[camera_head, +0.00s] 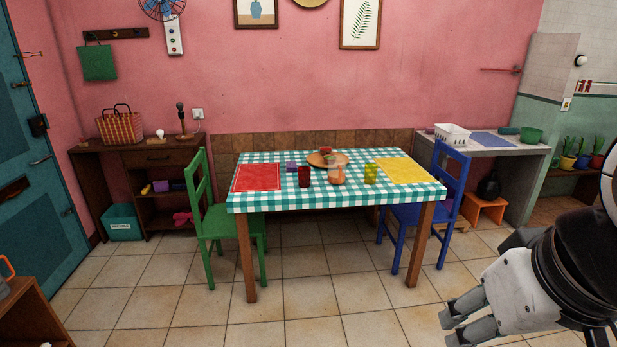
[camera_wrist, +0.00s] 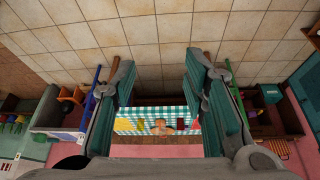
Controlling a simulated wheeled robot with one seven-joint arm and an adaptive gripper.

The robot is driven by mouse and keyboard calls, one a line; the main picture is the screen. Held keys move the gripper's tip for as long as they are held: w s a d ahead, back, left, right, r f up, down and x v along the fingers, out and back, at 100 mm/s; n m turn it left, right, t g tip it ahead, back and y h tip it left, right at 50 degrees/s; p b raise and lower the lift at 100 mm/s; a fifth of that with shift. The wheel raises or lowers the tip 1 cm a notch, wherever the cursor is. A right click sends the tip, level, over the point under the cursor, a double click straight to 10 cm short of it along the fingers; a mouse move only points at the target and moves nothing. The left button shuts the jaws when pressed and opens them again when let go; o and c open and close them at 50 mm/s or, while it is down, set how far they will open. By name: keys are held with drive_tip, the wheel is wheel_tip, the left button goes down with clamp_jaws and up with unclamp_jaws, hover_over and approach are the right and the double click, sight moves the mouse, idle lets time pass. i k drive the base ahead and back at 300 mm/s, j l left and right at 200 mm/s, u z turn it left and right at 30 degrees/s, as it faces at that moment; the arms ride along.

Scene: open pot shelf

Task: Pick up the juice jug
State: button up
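The juice jug (camera_head: 336,174) appears as a clear vessel with orange contents, standing upright near the middle of the checked table (camera_head: 290,208). In the wrist view the scene is upside down, and the jug (camera_wrist: 161,127) shows small between my fingers, far off. My gripper (camera_head: 455,328) is at the lower right of the head view, well in front of the table and apart from it. In the wrist view my gripper (camera_wrist: 160,75) has its two fingers spread wide with nothing between them.
A dark red cup (camera_head: 304,176) and a yellow-green cup (camera_head: 371,174) flank the jug. A round wooden board (camera_head: 327,159) with items lies behind it. A green chair (camera_head: 200,215) and a blue chair (camera_head: 449,205) stand at the table's ends. The tiled floor in front is clear.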

sight(337, 165)
drive_tip(key=i+z, duration=0.15)
drive_tip(key=i, duration=0.4)
drive_tip(key=i+z, duration=0.15)
drive_tip(key=i, duration=0.35)
drive_tip(key=i+j+z, duration=0.15)
drive_tip(key=i, duration=0.4)
drive_tip(key=i+j+z, duration=0.15)
drive_tip(key=i, duration=0.35)
drive_tip(key=i+j+z, duration=0.15)
drive_tip(key=i+j, duration=0.2)
drive_tip(key=i, duration=0.15)
drive_tip(key=i+j+z, duration=0.15)
drive_tip(key=i+j, duration=0.15)
drive_tip(key=i, duration=0.2)
